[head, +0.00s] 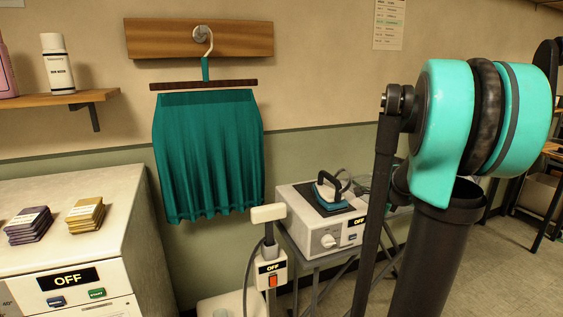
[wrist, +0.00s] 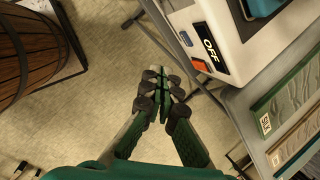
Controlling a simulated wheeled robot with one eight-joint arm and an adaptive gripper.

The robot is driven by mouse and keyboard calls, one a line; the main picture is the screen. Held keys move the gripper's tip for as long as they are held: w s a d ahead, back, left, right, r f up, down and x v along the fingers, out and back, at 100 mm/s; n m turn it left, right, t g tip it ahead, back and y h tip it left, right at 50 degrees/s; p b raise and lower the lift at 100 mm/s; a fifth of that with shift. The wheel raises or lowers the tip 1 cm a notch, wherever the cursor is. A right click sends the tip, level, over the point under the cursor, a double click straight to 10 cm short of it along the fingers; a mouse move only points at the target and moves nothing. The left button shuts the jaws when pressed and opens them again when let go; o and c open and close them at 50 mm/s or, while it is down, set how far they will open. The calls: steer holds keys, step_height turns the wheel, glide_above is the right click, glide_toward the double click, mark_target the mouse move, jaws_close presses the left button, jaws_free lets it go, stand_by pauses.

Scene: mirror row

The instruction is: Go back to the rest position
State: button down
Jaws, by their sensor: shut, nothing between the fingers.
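My gripper (wrist: 163,93) shows in the wrist view with its fingertips together and nothing between them. It hangs over bare floor, to the left of a white unit with an OFF label (wrist: 209,45). In the head view my arm rises at the right, and my gripper is not visible there.
A teal pleated skirt (head: 208,155) hangs from a wall hook. A white machine (head: 75,240) marked OFF stands at left, with an iron station (head: 318,225) at centre. The wrist view shows a slatted wooden tub (wrist: 35,50) at upper left and a grey shelf edge (wrist: 245,105) at right.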

steer(key=s+a+f+n, duration=0.5)
steer(key=s+a+n, duration=0.1)
steer(key=s+n, duration=0.4)
steer(key=s+a+f+n+h, duration=0.1)
steer(key=s+a+f+n, duration=0.3)
steer(key=s+n, duration=0.5)
steer(key=shift+s+a+f+n, duration=0.35)
steer(key=shift+a+n, duration=0.6)
steer(key=shift+n, duration=1.35)
